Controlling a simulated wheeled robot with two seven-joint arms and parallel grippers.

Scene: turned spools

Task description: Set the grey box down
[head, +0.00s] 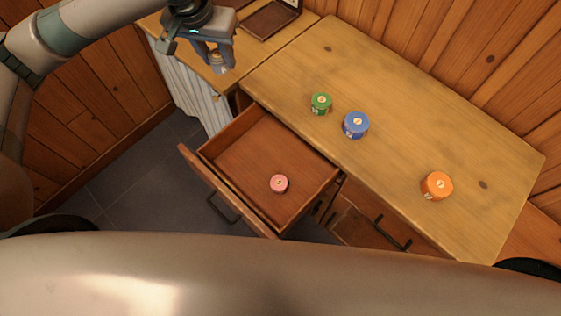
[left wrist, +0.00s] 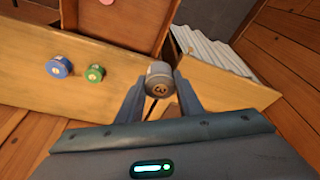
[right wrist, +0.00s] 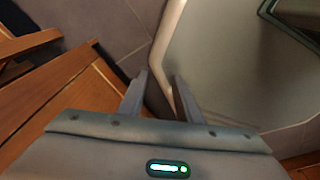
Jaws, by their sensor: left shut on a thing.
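The grey box is a small round grey container (left wrist: 160,79) with a marked lid. It shows between the fingers of my left gripper (left wrist: 160,84) in the left wrist view. In the head view my left gripper (head: 218,56) is shut on the grey box (head: 217,66) and holds it over the side table (head: 222,79), left of the main table; its height above the top is hard to tell. My right gripper (right wrist: 160,84) shows only in the right wrist view, with its fingers apart and nothing seen held between them.
Green (head: 321,104), blue (head: 355,125) and orange (head: 436,186) round containers stand on the wooden table (head: 400,125). A pink one (head: 279,184) lies in the open drawer (head: 250,150). A brown tray (head: 270,20) sits at the back of the side table.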

